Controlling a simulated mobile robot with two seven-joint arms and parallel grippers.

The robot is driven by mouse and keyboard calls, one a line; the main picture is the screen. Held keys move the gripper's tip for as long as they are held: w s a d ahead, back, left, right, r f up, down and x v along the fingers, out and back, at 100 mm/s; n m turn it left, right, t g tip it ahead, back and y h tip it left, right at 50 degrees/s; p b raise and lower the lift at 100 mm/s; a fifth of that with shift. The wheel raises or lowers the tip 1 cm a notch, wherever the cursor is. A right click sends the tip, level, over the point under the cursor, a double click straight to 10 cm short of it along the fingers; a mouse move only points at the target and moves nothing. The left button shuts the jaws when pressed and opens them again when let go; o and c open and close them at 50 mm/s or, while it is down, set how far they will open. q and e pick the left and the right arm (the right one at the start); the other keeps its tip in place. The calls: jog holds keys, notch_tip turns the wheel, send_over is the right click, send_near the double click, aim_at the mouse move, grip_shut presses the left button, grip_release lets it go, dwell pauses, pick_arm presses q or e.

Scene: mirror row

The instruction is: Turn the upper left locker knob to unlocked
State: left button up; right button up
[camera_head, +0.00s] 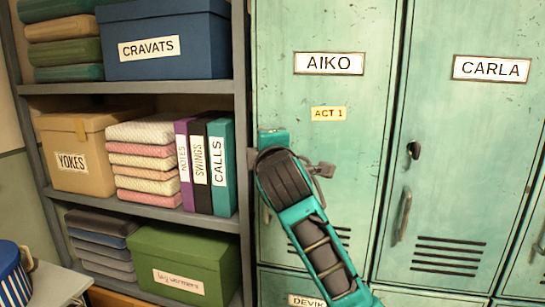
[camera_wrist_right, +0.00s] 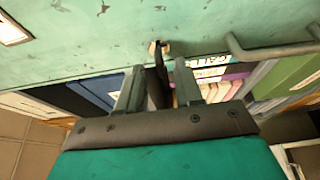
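The upper left locker door (camera_head: 340,210) is worn green, with an AIKO plate and a yellow ACT 1 tag. My right arm reaches up across it in the head view and hides its knob there. In the right wrist view my right gripper (camera_wrist_right: 158,67) has its fingers on either side of the dark knob (camera_wrist_right: 158,75). Which way the knob is turned is hard to tell. My left gripper is out of view.
A grey bar handle (camera_wrist_right: 270,50) is on the door beside the knob. The CARLA locker (camera_head: 470,180), with its own knob (camera_head: 413,149) and handle (camera_head: 402,215), is to the right. A grey shelf (camera_head: 130,87) with boxes and binders stands close on the left.

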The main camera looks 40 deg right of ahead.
jog(key=v, duration=1)
jog(key=shift+s+a, duration=0.15)
jog(key=shift+s, duration=0.2)
